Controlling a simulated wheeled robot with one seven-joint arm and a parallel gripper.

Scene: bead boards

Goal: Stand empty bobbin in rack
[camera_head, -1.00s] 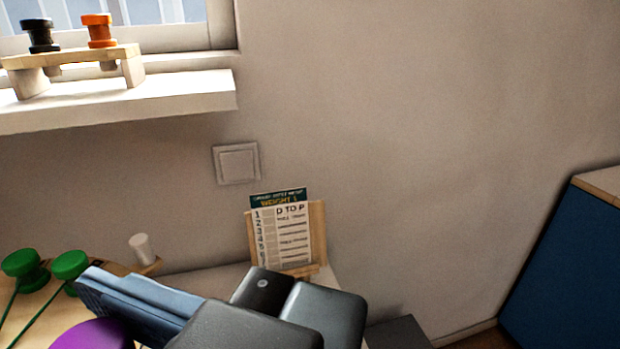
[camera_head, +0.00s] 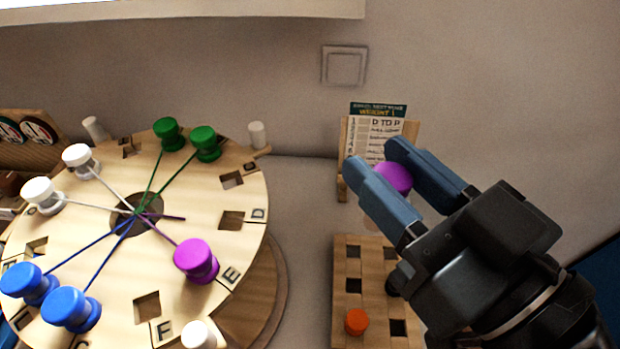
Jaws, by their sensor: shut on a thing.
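My gripper (camera_head: 392,168) is shut on a purple bobbin (camera_head: 394,177), held in the air between the blue fingers. No thread shows on this bobbin; its lower part is hard to make out. A wooden board with square holes (camera_head: 345,270), seemingly the rack, lies below and left of my gripper. An orange bobbin (camera_head: 356,321) stands in it near the front. A dark round piece (camera_head: 393,284) shows at its right side, partly hidden by my gripper. Several holes in the board are empty.
A round lettered wooden disc (camera_head: 190,222) fills the left, with white, green, blue and purple bobbins (camera_head: 196,260) and threads running to its centre. A card on a wooden stand (camera_head: 378,125) is behind my gripper. White table shows between disc and board.

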